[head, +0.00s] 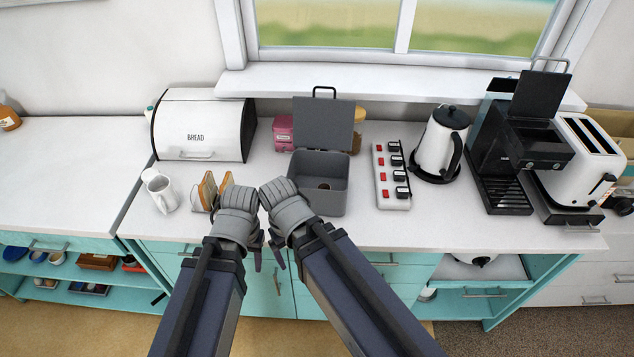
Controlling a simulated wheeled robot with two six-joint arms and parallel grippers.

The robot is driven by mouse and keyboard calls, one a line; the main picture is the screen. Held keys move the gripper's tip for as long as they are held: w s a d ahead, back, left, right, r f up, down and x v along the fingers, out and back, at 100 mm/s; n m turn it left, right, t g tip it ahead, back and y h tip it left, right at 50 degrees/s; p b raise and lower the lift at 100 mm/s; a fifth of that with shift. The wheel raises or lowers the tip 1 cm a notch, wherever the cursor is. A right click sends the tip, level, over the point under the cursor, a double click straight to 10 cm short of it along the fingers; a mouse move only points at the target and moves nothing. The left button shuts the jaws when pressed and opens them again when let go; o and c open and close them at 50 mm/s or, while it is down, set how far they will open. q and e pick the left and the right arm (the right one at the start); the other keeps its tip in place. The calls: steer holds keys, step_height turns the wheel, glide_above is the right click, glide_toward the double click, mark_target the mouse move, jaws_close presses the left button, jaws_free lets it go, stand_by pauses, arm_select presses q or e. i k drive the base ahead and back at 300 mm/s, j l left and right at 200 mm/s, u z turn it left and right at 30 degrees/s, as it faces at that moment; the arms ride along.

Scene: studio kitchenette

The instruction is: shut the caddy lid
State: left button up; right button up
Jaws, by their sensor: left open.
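The caddy (310,202) is a grey open-topped box on the counter, in the middle of the head view. Its grey lid (323,124) stands up at the back, open, with a black handle loop on its top edge. A small brown round thing shows inside the caddy. My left gripper (258,252) is open, in front of the counter edge, left of and nearer than the caddy. My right gripper (281,258) is close beside it, its fingers mostly hidden by my wrist and arm. Neither gripper touches the lid.
A bread bin (205,127), a white mug (160,191) and a toast rack (211,191) stand left of the caddy. A power strip (383,178), kettle (442,145), coffee machine (522,150) and toaster (590,150) stand right. Pink and yellow-topped containers sit behind the caddy, below the windowsill (400,84).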

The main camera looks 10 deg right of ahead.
mark_target(318, 123)
steer(key=k+l, duration=0.1)
steer(key=l, duration=0.5)
steer(key=k+l, duration=0.1)
steer(key=l, duration=0.55)
steer(key=i+u, duration=0.05)
